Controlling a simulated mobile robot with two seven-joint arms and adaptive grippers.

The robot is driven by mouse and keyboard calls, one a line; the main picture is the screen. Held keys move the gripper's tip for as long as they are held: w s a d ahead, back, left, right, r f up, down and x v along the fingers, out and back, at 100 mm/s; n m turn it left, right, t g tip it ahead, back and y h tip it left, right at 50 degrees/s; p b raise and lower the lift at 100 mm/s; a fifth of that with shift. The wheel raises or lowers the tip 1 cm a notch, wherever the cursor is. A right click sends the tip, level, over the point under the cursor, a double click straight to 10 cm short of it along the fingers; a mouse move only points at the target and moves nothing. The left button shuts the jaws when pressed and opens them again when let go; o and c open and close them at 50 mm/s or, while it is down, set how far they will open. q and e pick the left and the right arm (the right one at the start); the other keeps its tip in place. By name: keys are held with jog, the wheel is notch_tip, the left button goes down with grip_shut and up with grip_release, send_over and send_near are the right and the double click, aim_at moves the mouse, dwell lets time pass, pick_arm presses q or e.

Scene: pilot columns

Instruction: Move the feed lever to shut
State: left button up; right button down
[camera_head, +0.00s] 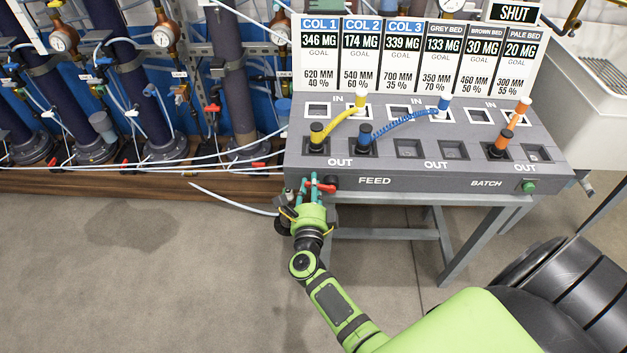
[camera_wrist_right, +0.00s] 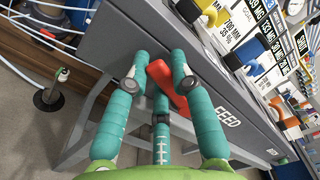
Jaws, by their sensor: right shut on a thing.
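The red feed lever (camera_head: 326,188) is on the front face of the grey console (camera_head: 400,172), at its left end, left of the FEED label. In the head view its handle lies roughly level. My right gripper (camera_head: 309,188), with teal fingers, is at the lever's left part. In the right wrist view the red lever (camera_wrist_right: 170,88) runs slantwise between the teal fingers of my right gripper (camera_wrist_right: 160,78), which are closed on it. The fingers hide part of the handle. A black sign reading SHUT (camera_head: 514,13) stands above the bed cards. My left gripper is out of view.
Yellow (camera_head: 335,122), blue (camera_head: 400,120) and orange (camera_head: 510,122) patch leads sit in the console's top sockets. A green button (camera_head: 528,186) is at the front right. Columns with thin white tubing stand at the left. The floor at front left is clear.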

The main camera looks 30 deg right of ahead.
jog(key=shift+a+f+n, duration=0.1)
jog(key=shift+f+n, duration=0.15)
jog(key=shift+n, duration=0.45)
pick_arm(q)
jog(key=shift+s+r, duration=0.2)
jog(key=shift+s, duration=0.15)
pick_arm(e)
jog(key=shift+f+n, duration=0.35)
jog(key=shift+n, duration=0.45)
jog(key=c, duration=1)
grip_release()
jog(key=shift+f, duration=0.1)
jog(key=shift+c, duration=0.2)
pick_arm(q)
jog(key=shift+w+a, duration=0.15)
pick_arm(e)
jog(key=shift+s, duration=0.1)
